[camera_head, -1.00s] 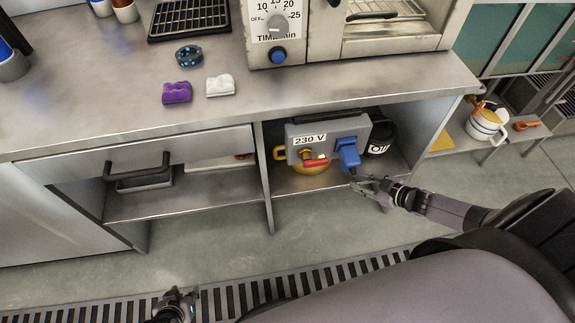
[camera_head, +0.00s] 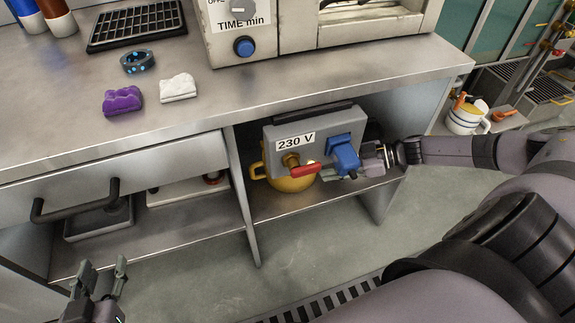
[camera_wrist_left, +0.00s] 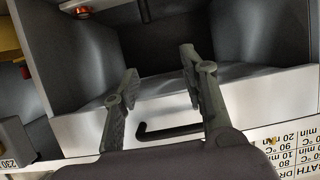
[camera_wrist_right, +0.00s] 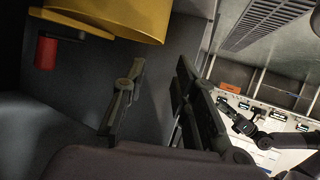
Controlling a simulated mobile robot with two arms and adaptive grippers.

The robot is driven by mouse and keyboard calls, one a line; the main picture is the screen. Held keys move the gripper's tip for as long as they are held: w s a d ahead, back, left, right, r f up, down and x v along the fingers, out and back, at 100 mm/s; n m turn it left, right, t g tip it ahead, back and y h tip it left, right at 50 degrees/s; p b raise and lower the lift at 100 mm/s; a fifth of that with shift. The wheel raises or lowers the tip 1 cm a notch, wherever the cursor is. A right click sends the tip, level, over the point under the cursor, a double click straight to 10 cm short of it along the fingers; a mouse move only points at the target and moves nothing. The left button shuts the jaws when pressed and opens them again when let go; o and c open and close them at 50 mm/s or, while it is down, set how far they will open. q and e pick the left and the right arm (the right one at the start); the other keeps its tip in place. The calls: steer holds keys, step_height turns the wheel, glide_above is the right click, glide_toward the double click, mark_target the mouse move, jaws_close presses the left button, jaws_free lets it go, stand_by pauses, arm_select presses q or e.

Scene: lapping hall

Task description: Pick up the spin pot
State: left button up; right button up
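A yellow rounded pot (camera_head: 293,184) with a loop handle on its left, possibly the spin pot, sits on the shelf under the counter. A grey 230 V box (camera_head: 240,0) partly hides it. My right gripper (camera_head: 375,160) is at the right of the box, beside the blue plug (camera_head: 344,154). In the right wrist view its fingers (camera_wrist_right: 160,80) are apart and empty, with a yellow curved surface (camera_wrist_right: 125,15) at the upper left. My left gripper (camera_head: 105,285) is open and empty, low in front of the drawer; its fingers also show apart in the left wrist view (camera_wrist_left: 157,85).
A shelf divider (camera_head: 245,200) stands left of the pot. The drawer (camera_head: 120,180) has a black handle. A white pot (camera_head: 466,120) with an orange part stands on the right shelf. The floor in front is clear.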

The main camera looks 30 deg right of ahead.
steer(key=b+x, duration=0.3)
steer(key=x, duration=0.8)
steer(key=shift+w+a+f, duration=0.15)
steer(key=shift+w+f, duration=0.1)
steer(key=shift+w, duration=0.05)
steer(key=shift+w+a+f+b, duration=0.1)
steer(key=shift+a+b, duration=0.1)
steer(key=shift+b, duration=0.1)
arm_select(q)
step_height(320, 180, up, 16)
steer(key=d+t+h, duration=0.2)
steer(key=t+h, duration=0.1)
steer(key=t, duration=0.7)
steer(key=shift+d, duration=0.15)
steer(key=shift+s, duration=0.1)
arm_select(e)
steer(key=shift+c, duration=0.3)
jaws_close()
